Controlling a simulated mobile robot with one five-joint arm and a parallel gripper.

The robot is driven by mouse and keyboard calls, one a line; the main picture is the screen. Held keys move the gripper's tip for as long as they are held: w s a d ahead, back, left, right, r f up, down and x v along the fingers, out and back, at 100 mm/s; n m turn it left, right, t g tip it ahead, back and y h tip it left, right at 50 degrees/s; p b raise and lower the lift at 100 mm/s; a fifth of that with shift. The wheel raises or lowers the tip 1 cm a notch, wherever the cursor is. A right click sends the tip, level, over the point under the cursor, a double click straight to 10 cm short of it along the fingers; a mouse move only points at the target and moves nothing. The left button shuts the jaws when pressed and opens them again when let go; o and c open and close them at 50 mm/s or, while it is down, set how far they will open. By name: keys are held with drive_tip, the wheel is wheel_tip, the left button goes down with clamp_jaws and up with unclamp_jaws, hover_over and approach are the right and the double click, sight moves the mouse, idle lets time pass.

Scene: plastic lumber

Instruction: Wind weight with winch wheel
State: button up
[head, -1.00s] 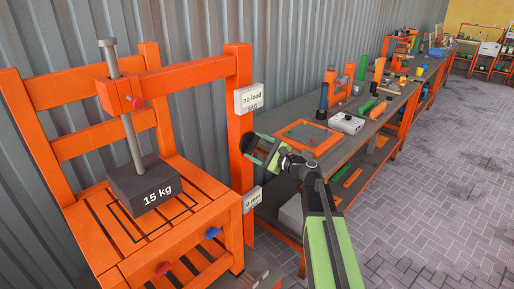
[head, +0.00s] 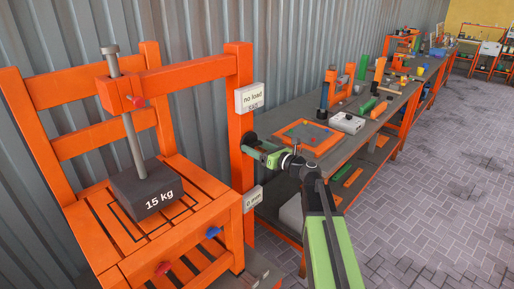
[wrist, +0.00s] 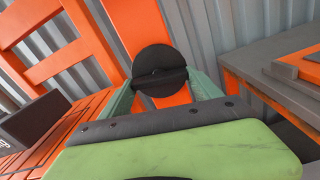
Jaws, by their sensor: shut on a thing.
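The winch wheel is a black disc with a raised bar across it (wrist: 158,62), on the orange post (head: 241,80). In the head view the black wheel (head: 248,139) shows at the post's right side. My gripper (head: 258,147) is shut on the wheel, with one finger on each side of its bar in the wrist view (wrist: 161,85). The dark 15 kg weight (head: 145,187) rests on the orange slatted seat (head: 198,216), under a grey rod (head: 127,110) that passes through an orange arm.
A "no load SAG" sign (head: 249,97) and a "0 mm" sign (head: 252,198) are on the post above and below the wheel. A long workbench (head: 282,161) with tools runs back along the corrugated wall. The paved floor (head: 440,180) at right is clear.

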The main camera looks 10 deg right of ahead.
drive_tip(key=m, duration=1.1)
drive_tip(key=shift+s+r, duration=0.1)
drive_tip(key=shift+a+m, duration=0.1)
drive_tip(key=shift+m, duration=1.5)
drive_tip(key=shift+r, duration=0.1)
drive_tip(key=o, duration=1.4)
